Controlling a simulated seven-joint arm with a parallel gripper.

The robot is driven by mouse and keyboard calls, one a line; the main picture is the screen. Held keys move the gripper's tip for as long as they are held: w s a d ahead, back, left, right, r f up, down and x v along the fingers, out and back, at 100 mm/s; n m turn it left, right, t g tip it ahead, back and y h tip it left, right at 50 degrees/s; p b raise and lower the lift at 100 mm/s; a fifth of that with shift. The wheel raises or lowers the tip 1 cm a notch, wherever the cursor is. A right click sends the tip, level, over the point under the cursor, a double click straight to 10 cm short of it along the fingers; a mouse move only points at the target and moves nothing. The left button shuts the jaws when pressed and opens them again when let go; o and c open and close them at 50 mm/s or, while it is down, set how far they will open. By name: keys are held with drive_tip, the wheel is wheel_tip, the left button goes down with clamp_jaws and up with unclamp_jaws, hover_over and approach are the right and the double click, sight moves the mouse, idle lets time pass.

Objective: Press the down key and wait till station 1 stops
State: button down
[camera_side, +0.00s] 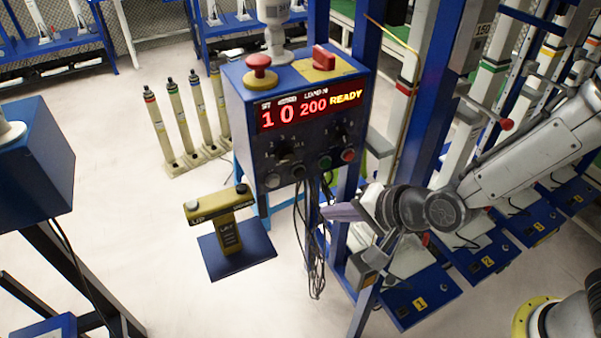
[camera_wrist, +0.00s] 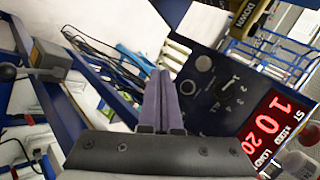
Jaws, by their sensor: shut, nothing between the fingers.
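The yellow pendant (camera_side: 229,231) stands on a blue plate (camera_side: 225,262) left of centre in the side view. In the wrist view the DOWN label (camera_wrist: 243,12) shows at the upper right edge. My gripper (camera_side: 328,211) is shut and empty, right of the pendant and apart from it; its purple fingers (camera_wrist: 160,78) also show in the wrist view. Station 1 (camera_side: 419,303) is the blue base marked 1 at the lower right.
The blue control box (camera_side: 300,140) carries a red display (camera_side: 310,108) reading 1, 0, 200 and READY, with knobs below. Black cables (camera_side: 312,250) hang between the pendant and my gripper. A blue post (camera_side: 410,130) stands behind my gripper. Several cylinders (camera_side: 180,120) stand at the back left.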

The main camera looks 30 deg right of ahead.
drive_tip(key=w, duration=0.8)
drive_tip(key=shift+w, duration=0.2)
idle(1.9)
drive_tip(key=shift+w, duration=0.25)
drive_tip(key=shift+w, duration=0.5)
idle(0.8)
drive_tip(key=shift+s, duration=3.4)
